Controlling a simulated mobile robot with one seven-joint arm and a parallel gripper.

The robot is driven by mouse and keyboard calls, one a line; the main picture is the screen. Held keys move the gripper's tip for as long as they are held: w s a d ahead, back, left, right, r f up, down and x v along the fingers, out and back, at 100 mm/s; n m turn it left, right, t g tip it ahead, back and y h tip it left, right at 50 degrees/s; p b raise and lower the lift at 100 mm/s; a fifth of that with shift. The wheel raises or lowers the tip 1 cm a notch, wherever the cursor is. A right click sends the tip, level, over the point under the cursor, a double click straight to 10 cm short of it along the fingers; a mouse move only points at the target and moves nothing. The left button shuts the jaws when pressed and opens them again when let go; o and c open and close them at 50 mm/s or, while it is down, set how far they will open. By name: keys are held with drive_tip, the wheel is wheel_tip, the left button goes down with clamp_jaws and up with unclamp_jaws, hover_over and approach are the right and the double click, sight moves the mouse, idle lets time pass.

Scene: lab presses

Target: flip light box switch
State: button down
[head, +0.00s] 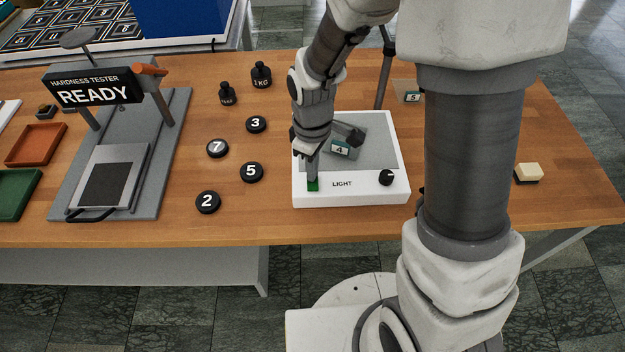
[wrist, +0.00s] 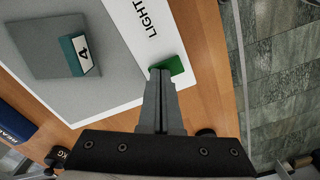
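The white light box (head: 350,199) stands near the front edge of the wooden table, with the word LIGHT on its front strip. Its green switch (head: 313,186) is at the left end of that strip, and a black knob (head: 386,177) is at the right end. The switch also shows in the wrist view (wrist: 174,65). My gripper (head: 312,178) points down at the switch. In the wrist view its fingers (wrist: 161,74) are together with nothing seen between them, and the tips are at the switch, partly covering it. I cannot tell if they touch. The box's top panel looks grey.
A grey piece tagged 4 (wrist: 80,50) lies on the panel. Left are numbered black discs (head: 251,172), black weights (head: 261,75) and the hardness tester (head: 95,89) reading READY. A cream-and-black block (head: 528,172) lies right. The table's front edge is close.

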wheel_tip(320, 180, up, 7)
drive_tip(key=p, duration=0.5)
idle(0.4)
idle(0.4)
drive_tip(key=s+d+r+m+t, duration=0.2)
drive_tip(key=s+d+r+m, duration=0.1)
drive_tip(key=r, duration=0.4)
drive_tip(key=s+d+r+m+t, duration=0.1)
drive_tip(key=s+d+r+m, duration=0.3)
drive_tip(key=r, duration=0.3)
drive_tip(key=s+d+r+m+t, duration=0.2)
drive_tip(key=s+d+r+m, duration=0.1)
drive_tip(key=r, duration=0.5)
drive_tip(key=shift+s+d+m+t, duration=0.3)
drive_tip(key=shift+s+m, duration=0.5)
drive_tip(key=shift+s, duration=0.4)
